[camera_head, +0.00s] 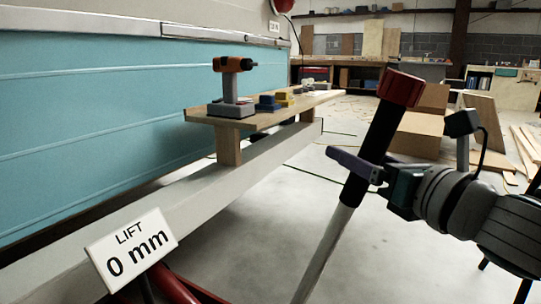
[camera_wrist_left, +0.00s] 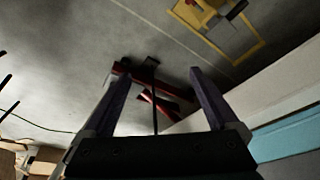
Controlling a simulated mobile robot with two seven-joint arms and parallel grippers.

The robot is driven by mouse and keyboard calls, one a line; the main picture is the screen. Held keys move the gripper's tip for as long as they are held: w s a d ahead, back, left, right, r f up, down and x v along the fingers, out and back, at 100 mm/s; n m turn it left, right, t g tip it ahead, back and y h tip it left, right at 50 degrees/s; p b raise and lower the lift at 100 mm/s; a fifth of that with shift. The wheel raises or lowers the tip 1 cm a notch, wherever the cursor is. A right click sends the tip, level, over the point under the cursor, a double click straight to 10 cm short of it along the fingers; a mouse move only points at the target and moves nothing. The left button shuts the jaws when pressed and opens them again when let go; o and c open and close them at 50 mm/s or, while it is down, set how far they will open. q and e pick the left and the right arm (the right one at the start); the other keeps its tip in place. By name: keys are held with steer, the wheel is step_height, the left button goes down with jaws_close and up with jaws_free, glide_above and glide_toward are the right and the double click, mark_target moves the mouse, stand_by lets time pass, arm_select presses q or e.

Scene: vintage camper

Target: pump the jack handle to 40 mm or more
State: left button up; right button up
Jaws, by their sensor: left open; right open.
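The jack handle leans up to the right in the head view, with a pale pole (camera_head: 325,252), a black grip (camera_head: 370,150) and a red top (camera_head: 401,87). My right gripper (camera_head: 352,170) is at the lower part of the black grip, open, with a purple finger across it; whether it touches is unclear. The red jack (camera_head: 172,285) shows partly at the bottom edge. A white sign (camera_head: 130,248) reads "LIFT 0 mm". My left gripper (camera_wrist_left: 160,88) is open and empty in the left wrist view, with red metal parts (camera_wrist_left: 158,98) visible beyond its fingers.
A wooden plank bench (camera_head: 262,119) beside the teal camper side (camera_head: 130,90) carries an orange drill (camera_head: 232,66) and small blocks. A yellow item (camera_wrist_left: 215,20) lies on the floor. Boxes and boards (camera_head: 425,128) stand behind my right arm. Concrete floor between is mostly clear.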

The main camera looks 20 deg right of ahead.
steer(key=shift+w, duration=0.6)
jaws_close()
stand_by(1.1)
